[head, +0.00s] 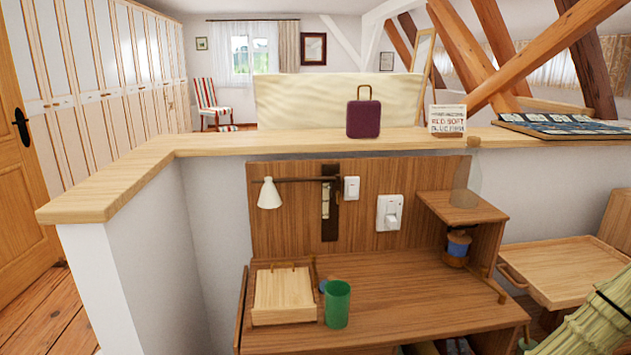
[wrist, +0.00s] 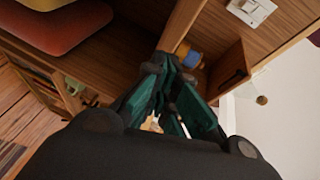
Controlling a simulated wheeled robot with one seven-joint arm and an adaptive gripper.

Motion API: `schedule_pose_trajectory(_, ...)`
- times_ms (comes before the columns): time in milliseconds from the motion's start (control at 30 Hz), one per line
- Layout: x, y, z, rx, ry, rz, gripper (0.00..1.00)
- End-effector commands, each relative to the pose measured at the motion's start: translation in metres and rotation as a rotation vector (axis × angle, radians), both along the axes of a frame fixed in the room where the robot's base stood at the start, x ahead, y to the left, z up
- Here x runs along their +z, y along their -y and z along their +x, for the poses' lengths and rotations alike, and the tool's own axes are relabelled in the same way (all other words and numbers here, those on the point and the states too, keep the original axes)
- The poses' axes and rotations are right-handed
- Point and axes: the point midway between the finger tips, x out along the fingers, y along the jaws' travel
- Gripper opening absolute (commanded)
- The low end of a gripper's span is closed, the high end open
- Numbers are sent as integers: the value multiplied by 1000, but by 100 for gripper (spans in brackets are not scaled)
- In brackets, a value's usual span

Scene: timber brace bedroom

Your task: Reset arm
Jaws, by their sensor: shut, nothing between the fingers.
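My gripper (wrist: 170,88), with dark and teal fingers, shows in the wrist view. Its fingers are shut with nothing held between them. It is close to wooden furniture, with a small blue and orange-brown jar (wrist: 188,54) just beyond the fingers. I cannot tell the exact gap between the fingers and the jar. My gripper does not show in the head view.
The wooden desk (head: 400,295) bears a green cup (head: 337,304) and a wooden tray (head: 258,317). A blue jar (head: 458,245) stands under a small shelf (head: 465,208). A ledge (head: 270,147) above holds a purple case (head: 363,117). Wooden floor (head: 45,318) shows at left.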

Motion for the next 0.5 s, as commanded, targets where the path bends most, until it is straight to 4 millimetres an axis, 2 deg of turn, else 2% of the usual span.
schedule_pose_trajectory(167, -38, -32, -17, 111, -147, -83, 0)
schedule_pose_trajectory(267, -69, -55, -35, 204, -264, -152, 0)
schedule_pose_trajectory(367, -103, -79, -62, 320, -401, -234, 0)
schedule_pose_trajectory(500, -147, -105, -108, 486, -585, -349, 0)
